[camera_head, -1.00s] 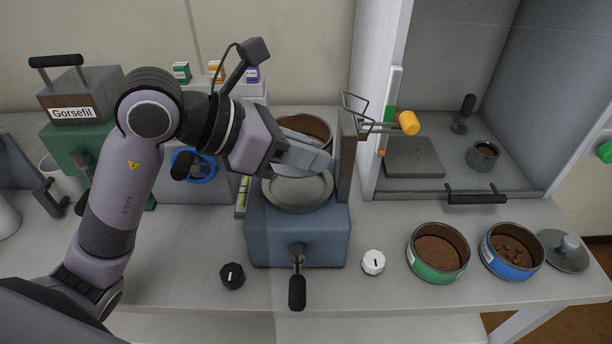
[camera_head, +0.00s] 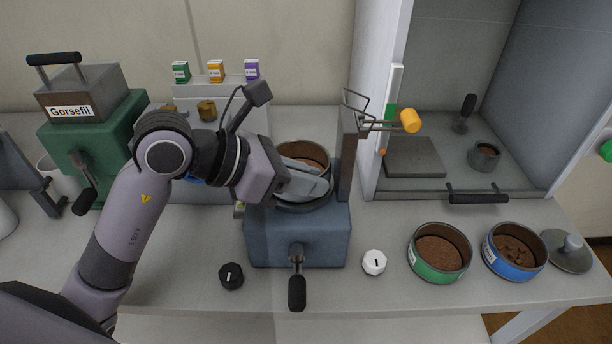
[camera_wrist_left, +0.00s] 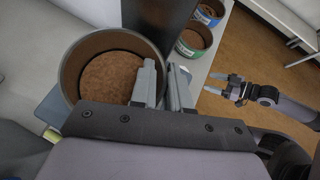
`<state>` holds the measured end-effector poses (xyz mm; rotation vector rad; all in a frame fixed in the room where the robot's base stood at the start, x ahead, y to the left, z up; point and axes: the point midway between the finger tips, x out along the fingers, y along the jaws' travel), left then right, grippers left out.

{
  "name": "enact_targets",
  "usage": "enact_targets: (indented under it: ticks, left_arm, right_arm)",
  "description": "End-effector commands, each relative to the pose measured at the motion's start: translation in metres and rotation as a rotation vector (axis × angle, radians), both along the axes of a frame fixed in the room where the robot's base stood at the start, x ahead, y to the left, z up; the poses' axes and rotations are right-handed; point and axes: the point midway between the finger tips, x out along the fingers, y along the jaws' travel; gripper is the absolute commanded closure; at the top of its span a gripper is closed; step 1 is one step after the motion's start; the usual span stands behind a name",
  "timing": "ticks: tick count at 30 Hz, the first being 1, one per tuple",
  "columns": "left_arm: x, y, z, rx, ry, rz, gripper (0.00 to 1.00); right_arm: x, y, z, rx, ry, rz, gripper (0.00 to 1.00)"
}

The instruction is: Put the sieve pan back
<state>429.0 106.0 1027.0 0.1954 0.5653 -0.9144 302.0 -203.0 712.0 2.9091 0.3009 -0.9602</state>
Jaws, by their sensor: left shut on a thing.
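My left gripper (camera_head: 318,187) is shut on the near wall of a dark grey round pan (camera_head: 303,148) with brown soil in it. In the left wrist view, the pan (camera_wrist_left: 72,62) has one finger inside its wall and one outside. In the head view the pan is over the back part of the blue machine (camera_head: 298,235), whose round top ring (camera_head: 300,208) is partly hidden by the gripper. I cannot tell whether the pan touches the machine. My right gripper (camera_wrist_left: 211,84) shows open and empty in the left wrist view, away from the pan.
An upright dark plate (camera_head: 347,160) and a wire holder with an orange knob (camera_head: 410,121) stand close right of the pan. Green (camera_head: 438,275) and blue (camera_head: 514,270) soil pans and a lid (camera_head: 567,262) lie at right. Black (camera_head: 231,275) and white (camera_head: 374,262) knobs are in front.

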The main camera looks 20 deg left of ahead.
Motion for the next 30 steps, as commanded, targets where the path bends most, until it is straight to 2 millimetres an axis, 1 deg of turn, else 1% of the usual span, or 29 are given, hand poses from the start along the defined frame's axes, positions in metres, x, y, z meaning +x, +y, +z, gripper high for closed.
enact_targets:
  ticks: [1,3,12,17,18,20,24,30]
  left_arm:
    - [0.000,0.000,-0.001,0.000,-0.001,-0.001,0.78]
    - [0.000,0.000,0.000,0.000,0.000,0.000,0.57]
    - [0.000,0.000,0.001,0.000,0.000,0.000,0.57]
    - [0.000,0.000,0.010,-0.001,0.000,-0.001,0.57]
    - [-0.004,0.007,0.011,0.002,-0.004,0.002,0.57]
    - [-0.009,0.016,0.017,0.003,-0.005,0.002,0.57]
    - [-0.025,0.039,0.035,0.005,-0.006,0.003,0.57]
    - [-0.045,0.066,0.056,0.005,-0.004,0.002,0.57]
  right_arm:
    - [0.000,0.000,-0.001,0.000,0.000,0.000,0.38]
    - [0.000,0.000,0.000,0.000,0.000,0.000,0.38]
    - [0.000,0.000,0.001,0.000,-0.001,0.000,0.38]
    - [0.000,0.000,0.010,0.000,-0.001,0.000,0.38]
    - [0.001,0.000,0.006,0.001,-0.003,0.000,0.38]
    - [0.001,0.000,0.005,0.001,-0.004,0.000,0.38]
    - [0.001,0.000,0.001,0.001,-0.003,0.000,0.38]
    - [0.000,0.000,-0.003,0.000,-0.001,0.000,0.38]
